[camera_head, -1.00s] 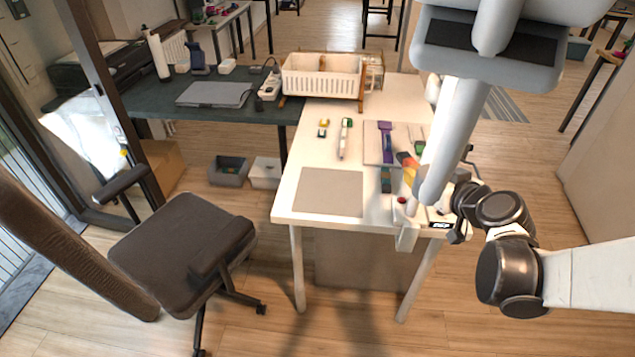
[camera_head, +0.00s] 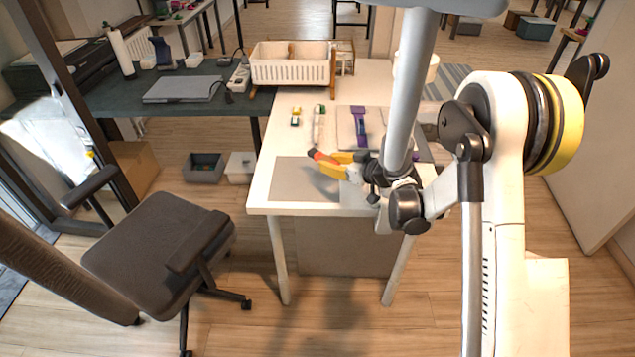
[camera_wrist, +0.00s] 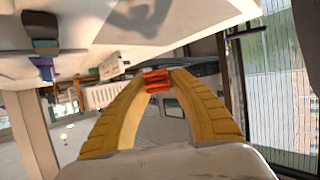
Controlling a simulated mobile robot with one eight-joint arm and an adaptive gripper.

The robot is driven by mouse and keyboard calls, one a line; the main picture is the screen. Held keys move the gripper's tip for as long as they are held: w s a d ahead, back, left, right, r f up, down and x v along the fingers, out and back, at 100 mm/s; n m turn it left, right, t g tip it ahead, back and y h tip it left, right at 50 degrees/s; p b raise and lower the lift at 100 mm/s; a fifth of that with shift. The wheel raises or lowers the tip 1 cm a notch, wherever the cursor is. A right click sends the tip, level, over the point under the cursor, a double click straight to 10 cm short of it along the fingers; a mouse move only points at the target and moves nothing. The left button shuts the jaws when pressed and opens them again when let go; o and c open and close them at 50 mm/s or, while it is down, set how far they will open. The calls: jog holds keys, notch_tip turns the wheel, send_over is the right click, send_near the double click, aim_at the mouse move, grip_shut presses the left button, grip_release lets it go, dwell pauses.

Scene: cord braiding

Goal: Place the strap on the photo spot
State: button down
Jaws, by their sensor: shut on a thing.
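My gripper (camera_head: 335,160) has yellow fingers and hangs over the upper right part of a plain grey mat (camera_head: 290,187), which looks like the photo spot. In the wrist view its fingertips (camera_wrist: 157,76) close on a small orange-red piece (camera_wrist: 157,82); it shows as an orange tip in the head view (camera_head: 320,156). I cannot tell surely that this is the strap. The piece seems to be held above the mat. A purple strap-like item (camera_head: 360,124) lies on a grey board behind my gripper. My arm hides the table's right part.
A white slatted basket (camera_head: 290,65) stands at the table's back. A pen-like item (camera_head: 318,122) and a small yellow-green item (camera_head: 296,116) lie behind the mat. A dark office chair (camera_head: 158,245) stands at the left front. The mat's left part is bare.

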aim_at(329, 188)
notch_tip(329, 188, down, 8)
jog(key=b, duration=0.3)
jog(key=shift+f, duration=0.2)
jog(key=shift+f, duration=0.2)
jog(key=c, duration=1.2)
grip_release()
